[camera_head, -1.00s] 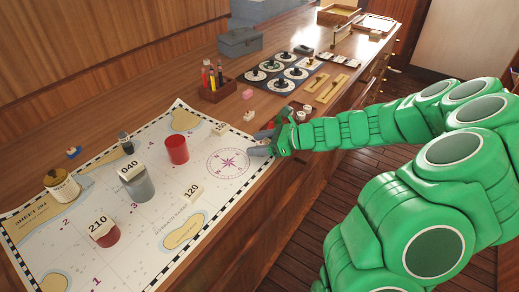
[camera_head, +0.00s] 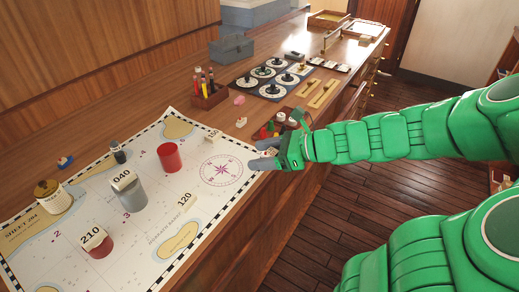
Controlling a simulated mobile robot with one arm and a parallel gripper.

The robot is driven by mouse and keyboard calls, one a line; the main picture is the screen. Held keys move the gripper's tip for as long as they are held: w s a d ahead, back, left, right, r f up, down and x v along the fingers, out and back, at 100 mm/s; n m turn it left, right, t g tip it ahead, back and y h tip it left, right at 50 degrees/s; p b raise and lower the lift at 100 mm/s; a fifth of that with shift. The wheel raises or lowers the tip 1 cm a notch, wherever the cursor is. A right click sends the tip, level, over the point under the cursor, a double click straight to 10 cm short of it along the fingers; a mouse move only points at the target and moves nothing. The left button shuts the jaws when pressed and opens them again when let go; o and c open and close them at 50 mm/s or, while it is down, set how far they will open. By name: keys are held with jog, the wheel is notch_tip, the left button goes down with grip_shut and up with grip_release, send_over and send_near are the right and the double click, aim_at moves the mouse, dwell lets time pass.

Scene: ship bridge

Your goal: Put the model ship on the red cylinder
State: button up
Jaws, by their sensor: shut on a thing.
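A plain red cylinder (camera_head: 169,158) stands upright on the chart, its top bare. A darker red cylinder (camera_head: 98,247) stands nearer, with a pale block marked 210 on top. My gripper (camera_head: 265,154) is beyond the compass rose, at the chart's right edge. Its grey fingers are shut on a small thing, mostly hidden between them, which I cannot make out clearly. A small blue-and-orange thing, perhaps a boat (camera_head: 65,161), lies on the wood left of the chart. I cannot tell for sure which thing is the model ship.
The chart (camera_head: 205,212) also bears a grey cylinder (camera_head: 132,194) with a 040 block, a jar (camera_head: 52,197), a dark small bottle (camera_head: 118,153) and a 120 block (camera_head: 186,199). A pencil box (camera_head: 209,97) and dial board (camera_head: 273,77) stand behind. Bare chart surrounds the plain red cylinder.

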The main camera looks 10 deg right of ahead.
jog(key=shift+s+r, duration=0.4)
jog(key=shift+s, duration=0.45)
